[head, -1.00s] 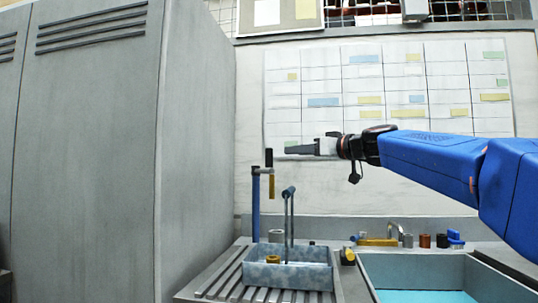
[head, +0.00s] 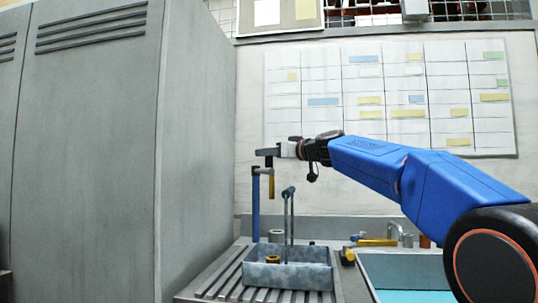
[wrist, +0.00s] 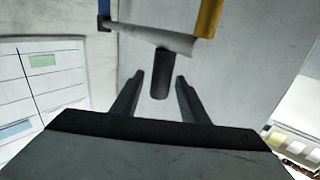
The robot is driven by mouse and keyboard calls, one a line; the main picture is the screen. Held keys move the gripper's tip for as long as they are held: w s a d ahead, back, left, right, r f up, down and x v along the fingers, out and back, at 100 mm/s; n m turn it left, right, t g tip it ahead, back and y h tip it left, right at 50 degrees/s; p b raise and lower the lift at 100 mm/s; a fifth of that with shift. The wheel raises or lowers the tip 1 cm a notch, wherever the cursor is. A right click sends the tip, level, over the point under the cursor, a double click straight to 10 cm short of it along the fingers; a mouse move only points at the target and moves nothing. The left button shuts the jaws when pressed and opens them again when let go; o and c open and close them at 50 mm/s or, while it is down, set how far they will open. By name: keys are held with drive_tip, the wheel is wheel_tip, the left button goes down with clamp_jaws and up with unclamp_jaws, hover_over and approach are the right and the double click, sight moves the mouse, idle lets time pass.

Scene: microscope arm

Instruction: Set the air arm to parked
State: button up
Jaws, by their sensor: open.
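The air arm has a blue post (head: 256,208), a short grey crossbar (wrist: 150,36) and a yellow piece (head: 271,188) hanging from its end. A black handle (wrist: 160,72) projects from the crossbar. My gripper (head: 268,152) is at the top of the air arm in the head view, largely hiding the handle there. In the wrist view my gripper (wrist: 160,79) is open, one finger on each side of the handle, with a visible gap on both sides. The blue post (wrist: 104,12) and yellow piece (wrist: 208,18) also show at the top of that view.
A grey cabinet (head: 90,160) stands close on the left. Below the air arm is a grey bin (head: 300,276) on a ribbed drainboard, with a blue-bottomed sink (head: 410,296) to its right. A chart (head: 390,100) hangs on the wall behind.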

drive_tip(key=shift+c, duration=0.6)
clamp_jaws()
drive_tip(key=shift+a, duration=0.45)
drive_tip(key=w+a, duration=0.1)
drive_tip(key=a, duration=1.1)
drive_tip(key=shift+w, duration=0.15)
drive_tip(key=shift+a, duration=0.1)
drive_tip(key=shift+c, duration=1.4)
unclamp_jaws()
drive_tip(key=o, duration=0.4)
drive_tip(key=shift+a, duration=0.15)
